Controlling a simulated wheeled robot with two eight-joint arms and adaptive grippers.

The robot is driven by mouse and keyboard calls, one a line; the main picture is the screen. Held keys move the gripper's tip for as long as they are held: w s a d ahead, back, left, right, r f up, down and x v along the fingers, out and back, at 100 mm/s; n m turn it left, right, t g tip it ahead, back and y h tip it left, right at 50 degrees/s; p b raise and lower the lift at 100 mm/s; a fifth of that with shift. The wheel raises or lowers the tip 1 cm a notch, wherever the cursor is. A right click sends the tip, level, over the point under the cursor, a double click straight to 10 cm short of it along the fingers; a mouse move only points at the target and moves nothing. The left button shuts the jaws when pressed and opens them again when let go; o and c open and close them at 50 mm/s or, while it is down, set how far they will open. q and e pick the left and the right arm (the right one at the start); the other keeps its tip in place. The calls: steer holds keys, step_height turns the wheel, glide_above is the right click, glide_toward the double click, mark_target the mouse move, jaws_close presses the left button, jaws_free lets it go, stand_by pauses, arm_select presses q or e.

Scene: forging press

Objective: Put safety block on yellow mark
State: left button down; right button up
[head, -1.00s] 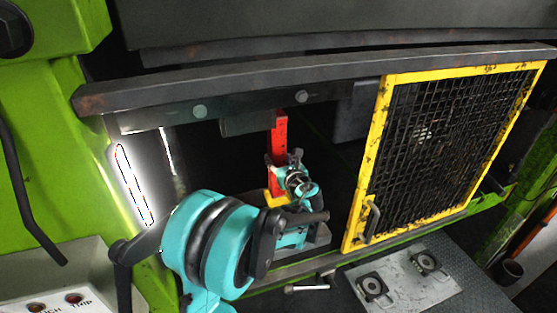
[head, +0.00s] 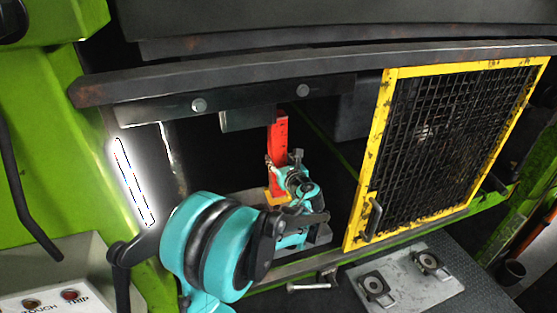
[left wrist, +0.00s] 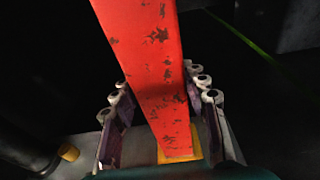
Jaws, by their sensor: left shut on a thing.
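The red safety block (head: 279,142), a tall worn bar, stands upright inside the press opening. My left gripper (head: 281,170) is shut on its lower part. In the left wrist view the red block (left wrist: 158,75) runs between the two fingers. The yellow mark (head: 271,198) shows at the foot of the block; in the left wrist view its yellow edge (left wrist: 190,157) shows around the block's lower end. I cannot tell whether the block touches it. The gripper and arm hide part of the block's foot. My right gripper is not in view.
The dark upper press part (head: 240,118) hangs close above the block. A yellow-framed mesh guard (head: 372,160) stands to the right. A green press column (head: 50,150) is at left. A plate with two round fittings (head: 408,283) lies at the front right.

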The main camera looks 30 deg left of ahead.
arm_select(q)
steer(key=shift+f, duration=0.25)
stand_by(0.4)
steer(key=c, duration=0.7)
jaws_free()
steer(key=shift+r, duration=0.1)
steer(key=shift+c, duration=0.2)
steer(key=v, duration=1.2)
steer(key=shift+s, duration=0.1)
